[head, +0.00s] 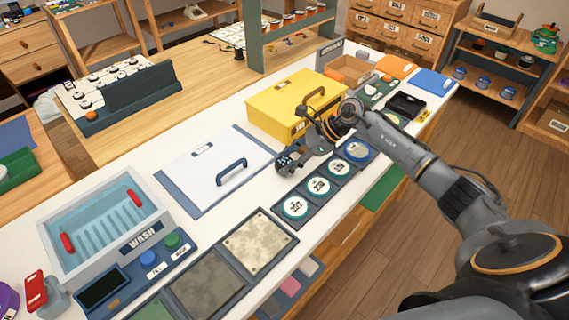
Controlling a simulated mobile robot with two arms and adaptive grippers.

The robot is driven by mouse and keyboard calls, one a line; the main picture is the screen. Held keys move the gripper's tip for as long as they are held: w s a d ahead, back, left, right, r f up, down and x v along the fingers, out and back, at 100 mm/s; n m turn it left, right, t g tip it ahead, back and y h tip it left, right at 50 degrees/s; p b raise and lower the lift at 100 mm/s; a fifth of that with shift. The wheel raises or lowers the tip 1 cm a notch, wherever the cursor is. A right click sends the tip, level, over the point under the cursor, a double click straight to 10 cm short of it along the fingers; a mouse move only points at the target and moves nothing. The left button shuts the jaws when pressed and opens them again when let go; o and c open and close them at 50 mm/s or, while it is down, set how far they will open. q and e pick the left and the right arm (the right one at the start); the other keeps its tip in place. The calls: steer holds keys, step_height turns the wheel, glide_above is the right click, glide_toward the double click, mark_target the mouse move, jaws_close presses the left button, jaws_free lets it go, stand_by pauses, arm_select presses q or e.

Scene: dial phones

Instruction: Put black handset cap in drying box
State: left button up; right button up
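My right gripper (303,153) reaches in from the right, over the row of round dishes in front of the yellow box. A dark piece with light dots (288,161) is at its tip. It may be the black handset cap, but I cannot tell whether the fingers grip it. The yellow box (268,117) has a handle on its closed top. A flat white lid (205,172) with a blue handle lies to its left. The labels on both are too small to read, so I cannot tell which is the drying box. My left gripper is out of view.
Round labelled dishes (318,187) sit in dark square holders along the front. A WASH basin (100,222) with red handles and a button panel is at the left. Textured pads (257,241) lie at the front. A black tray (405,105) is at the right.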

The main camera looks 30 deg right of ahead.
mark_target(289, 161)
steer(key=shift+c, duration=1.2)
steer(key=shift+r, duration=0.5)
step_height(289, 161, up, 2)
steer(key=shift+r+p, duration=0.15)
steer(key=shift+p, duration=0.45)
steer(key=s+r+p, duration=0.4)
steer(key=r, duration=0.1)
steer(key=shift+s+d+r+p, duration=0.2)
steer(key=shift+r+p, duration=0.1)
steer(key=shift+p, duration=0.1)
steer(key=s+r, duration=0.1)
steer(key=s, duration=0.1)
steer(key=s+r+p, duration=0.1)
steer(key=s, duration=0.2)
steer(key=s+r+p, duration=0.1)
steer(key=s, duration=0.2)
steer(key=shift+d+r, duration=0.15)
steer(key=shift+r, duration=0.1)
steer(key=shift+s+r+p, duration=0.35)
steer(key=shift+s+p, duration=0.15)
steer(key=shift+s, duration=0.3)
